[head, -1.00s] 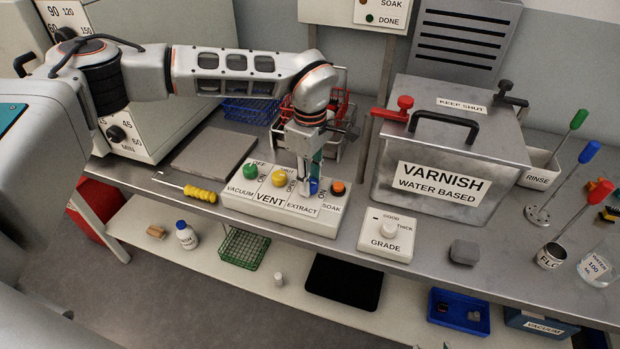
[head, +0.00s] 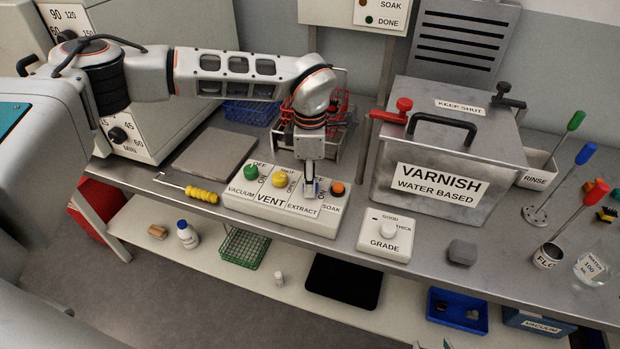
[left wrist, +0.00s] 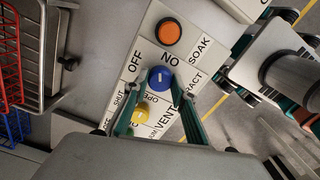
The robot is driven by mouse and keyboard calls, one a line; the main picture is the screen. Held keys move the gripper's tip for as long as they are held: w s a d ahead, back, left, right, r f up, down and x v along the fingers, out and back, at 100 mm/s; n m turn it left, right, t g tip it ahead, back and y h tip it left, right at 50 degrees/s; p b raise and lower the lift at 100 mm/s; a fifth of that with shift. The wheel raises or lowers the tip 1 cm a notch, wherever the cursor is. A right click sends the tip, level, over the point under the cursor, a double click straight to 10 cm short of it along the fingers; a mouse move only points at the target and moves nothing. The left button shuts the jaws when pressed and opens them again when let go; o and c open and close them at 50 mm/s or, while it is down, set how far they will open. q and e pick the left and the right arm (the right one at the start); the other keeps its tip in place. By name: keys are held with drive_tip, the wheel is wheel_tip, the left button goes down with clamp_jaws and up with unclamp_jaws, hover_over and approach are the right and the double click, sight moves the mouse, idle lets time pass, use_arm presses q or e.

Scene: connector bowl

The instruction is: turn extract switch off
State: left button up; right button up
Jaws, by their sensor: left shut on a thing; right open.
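The extract switch is a blue round knob (left wrist: 159,79) on the white switch panel (head: 240,203), between the words OFF and ON in the left wrist view. My left gripper (head: 309,192) points down at the panel's EXTRACT section. Its two teal fingers (left wrist: 163,92) are shut on the blue knob, one on each side. The knob carries a small pale mark, but I cannot tell clearly which word it points to. In the head view the fingers hide most of the knob.
On the same panel are a green knob (head: 250,172), a yellow knob (head: 281,180) and an orange button (head: 337,188) close beside the gripper. The varnish tank (head: 400,170) and grade box (head: 374,241) stand to the right.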

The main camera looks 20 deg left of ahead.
use_arm(q)
drive_tip(key=n, duration=0.6)
drive_tip(key=shift+n, duration=0.3)
drive_tip(key=n, duration=0.5)
drive_tip(key=shift+n, duration=0.3)
drive_tip(key=o, duration=1.1)
drive_tip(key=shift+r, duration=0.1)
wheel_tip(320, 180, up, 12)
drive_tip(key=shift+f, duration=0.1)
